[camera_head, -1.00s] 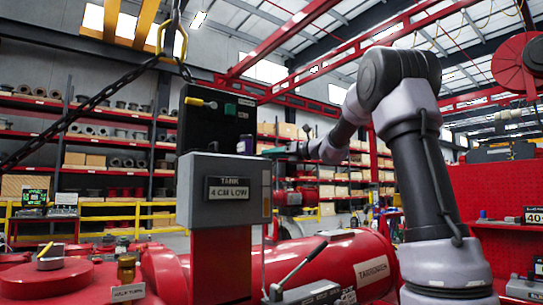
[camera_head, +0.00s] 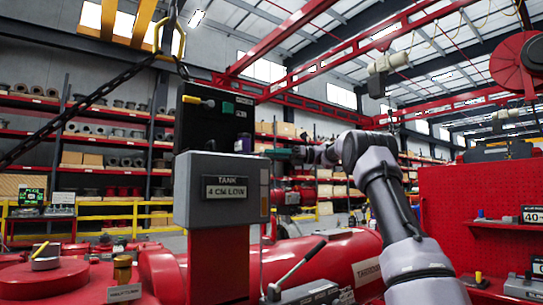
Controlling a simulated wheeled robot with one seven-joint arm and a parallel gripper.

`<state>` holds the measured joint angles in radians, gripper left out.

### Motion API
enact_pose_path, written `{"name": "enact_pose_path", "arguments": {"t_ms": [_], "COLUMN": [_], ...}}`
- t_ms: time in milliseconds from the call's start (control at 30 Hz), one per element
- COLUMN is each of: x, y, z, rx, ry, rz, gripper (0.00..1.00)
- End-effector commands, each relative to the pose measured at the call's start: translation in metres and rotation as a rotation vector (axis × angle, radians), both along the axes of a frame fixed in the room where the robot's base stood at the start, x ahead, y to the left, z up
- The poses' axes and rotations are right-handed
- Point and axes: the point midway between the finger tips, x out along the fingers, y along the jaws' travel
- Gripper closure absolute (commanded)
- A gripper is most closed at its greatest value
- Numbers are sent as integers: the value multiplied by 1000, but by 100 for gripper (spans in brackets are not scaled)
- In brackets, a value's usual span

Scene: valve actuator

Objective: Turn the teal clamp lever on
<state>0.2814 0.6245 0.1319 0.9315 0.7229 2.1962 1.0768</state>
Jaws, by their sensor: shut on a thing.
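My arm reaches in from the right, and my gripper (camera_head: 296,154) is at its far end, small in the picture, just right of the grey tank box. A dark teal piece (camera_head: 276,154) shows at the gripper's tip, between it and the box edge; it looks like the teal clamp lever. My gripper is shut on it. The fingers are too small to make out singly. What the lever is mounted on, and its exact angle, cannot be told.
The grey box marked "TANK 4 CM LOW" (camera_head: 222,190) stands on a red post left of my gripper. A black panel (camera_head: 215,115) with a yellow handle is above it. A red tank (camera_head: 335,262) and a grey hand lever (camera_head: 300,265) lie below. A red pegboard (camera_head: 475,205) stands right.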

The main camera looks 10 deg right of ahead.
Motion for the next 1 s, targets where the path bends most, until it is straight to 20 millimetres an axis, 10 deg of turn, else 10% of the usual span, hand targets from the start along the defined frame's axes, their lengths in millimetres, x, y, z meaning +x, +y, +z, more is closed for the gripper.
{"name": "enact_pose_path", "arguments": {"t_ms": [700,733,767,1000], "x": [0,0,0,0], "y": [1,1,1,1], "z": [0,0,0,0], "rx": [1,1,1,1], "ry": [2,2,2,1], "rz": [78,78,78,76], "gripper": [100,54,44,44]}}
